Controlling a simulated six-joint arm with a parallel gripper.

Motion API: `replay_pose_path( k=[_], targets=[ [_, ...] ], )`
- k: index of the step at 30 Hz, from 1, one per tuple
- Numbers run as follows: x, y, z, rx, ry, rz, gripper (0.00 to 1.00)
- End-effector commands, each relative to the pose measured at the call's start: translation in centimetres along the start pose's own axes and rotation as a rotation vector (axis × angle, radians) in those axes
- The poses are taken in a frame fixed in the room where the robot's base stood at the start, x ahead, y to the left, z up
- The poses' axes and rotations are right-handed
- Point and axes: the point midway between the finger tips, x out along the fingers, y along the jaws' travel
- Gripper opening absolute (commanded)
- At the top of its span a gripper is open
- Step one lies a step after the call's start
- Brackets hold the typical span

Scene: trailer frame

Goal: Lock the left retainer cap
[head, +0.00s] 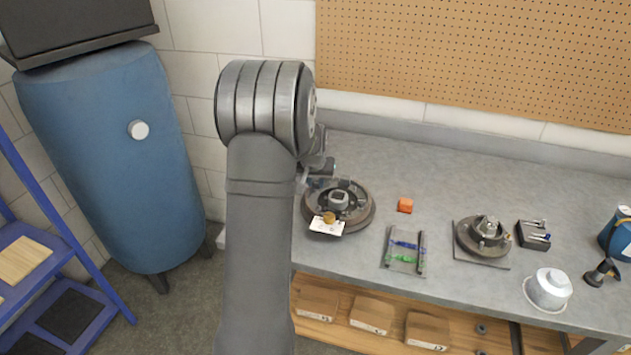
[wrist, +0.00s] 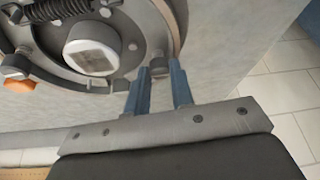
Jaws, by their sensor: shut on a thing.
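A round brake assembly (head: 356,214) with a dark rim and a pale square-faced hub sits at the left of the bench, partly behind my arm. It fills the upper left of the wrist view, where its hub (wrist: 92,52) and a dark coil spring (wrist: 58,8) show. A small grey cap (wrist: 157,66) stands at the assembly's rim. My gripper (wrist: 158,80) has its two blue-grey fingers on either side of this cap and is shut on it. The fingertips hide part of the cap, so I cannot tell how it is turned. In the head view my gripper (head: 316,182) is partly hidden.
A white tag (head: 327,226) lies at the assembly's front edge. Beyond are a second hub assembly (head: 484,236) and a white pot (head: 548,289). The rear bench is clear.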

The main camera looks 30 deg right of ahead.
Motion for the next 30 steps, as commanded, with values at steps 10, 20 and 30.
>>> replay_pose_path(
  k=[10,20,30],
  targets=[
    [0.00,-0.16,0.00,0.079,-0.001,0.034,0.00],
    [0.03,-0.43,-0.06,0.323,-0.001,0.136,0.00],
    [0.10,-0.69,-0.23,0.622,0.000,0.261,0.00]
  ],
)
